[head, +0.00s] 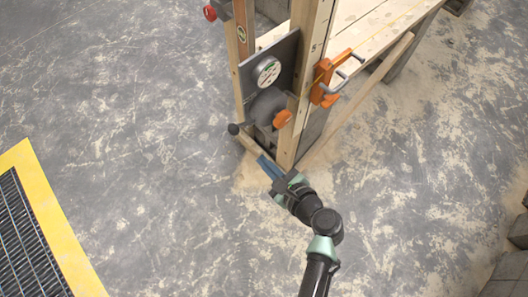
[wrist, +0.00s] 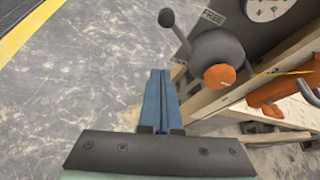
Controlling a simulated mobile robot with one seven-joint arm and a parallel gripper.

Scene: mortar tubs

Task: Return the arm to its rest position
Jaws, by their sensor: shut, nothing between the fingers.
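My gripper (head: 266,163) is at the centre of the head view, at the end of my arm, close to the foot of a wooden frame (head: 305,70). Its blue fingers also show in the wrist view (wrist: 160,98), pressed together with nothing between them. In the head view the fingertips are just below a grey machine part with an orange knob (head: 282,119) and a black ball-ended lever (head: 235,128). Whether the fingers touch the wood cannot be told. In the wrist view the orange knob (wrist: 220,77) and the lever's black ball (wrist: 166,17) lie beyond the fingers.
A dark panel with a round dial (head: 267,71) and an orange clamp (head: 327,78) are on the frame. A plank bench (head: 365,22) runs back right. A yellow-edged grating (head: 48,215) lies at left, grey blocks (head: 512,268) at right. Bare floor is free on both sides.

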